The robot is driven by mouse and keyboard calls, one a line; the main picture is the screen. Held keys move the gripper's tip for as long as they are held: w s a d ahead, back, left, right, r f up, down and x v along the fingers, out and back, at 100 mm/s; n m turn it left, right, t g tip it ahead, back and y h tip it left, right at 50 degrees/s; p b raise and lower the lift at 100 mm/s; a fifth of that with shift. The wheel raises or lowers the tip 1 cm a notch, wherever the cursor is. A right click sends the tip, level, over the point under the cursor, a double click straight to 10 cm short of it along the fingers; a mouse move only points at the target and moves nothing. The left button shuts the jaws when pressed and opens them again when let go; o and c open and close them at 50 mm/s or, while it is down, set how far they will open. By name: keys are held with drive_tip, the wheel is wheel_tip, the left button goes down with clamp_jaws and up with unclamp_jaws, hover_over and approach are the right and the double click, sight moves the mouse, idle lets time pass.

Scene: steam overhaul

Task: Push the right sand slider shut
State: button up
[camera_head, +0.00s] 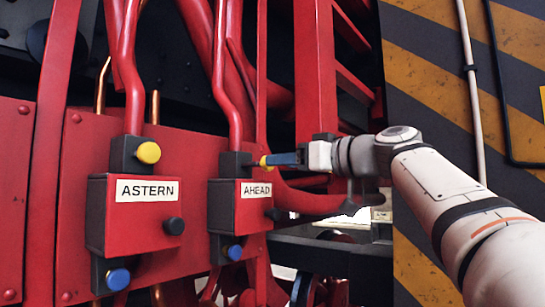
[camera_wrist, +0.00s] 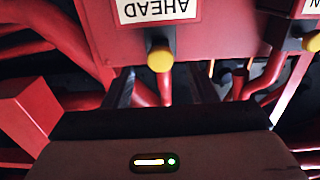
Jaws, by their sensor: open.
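The right box, labelled AHEAD (camera_head: 257,189), is red with a black block on top that carries a yellow knob (camera_head: 265,161). A black knob (camera_head: 273,214) sits on its right side and a blue knob (camera_head: 235,252) below. My gripper (camera_head: 272,160) is level with the yellow knob, its fingers pointing left at it. In the wrist view, the AHEAD label (camera_wrist: 158,9) is upside down and the yellow knob (camera_wrist: 160,59) lies ahead of and between the open fingers (camera_wrist: 163,80). I cannot tell whether they touch it. No part is marked as the slider.
The ASTERN box (camera_head: 148,190) with its own yellow knob (camera_head: 149,152) stands to the left. Red pipes (camera_head: 220,75) run above both boxes, and a thick red pipe (camera_head: 315,203) passes below my gripper. A striped panel (camera_head: 435,70) stands behind my arm at right.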

sight(255, 164)
drive_tip(key=p+x, duration=0.1)
drive_tip(key=x, duration=0.2)
drive_tip(key=shift+w+a, duration=0.15)
drive_tip(key=shift+a, duration=0.2)
drive_tip(key=shift+w+f, duration=0.1)
clamp_jaws()
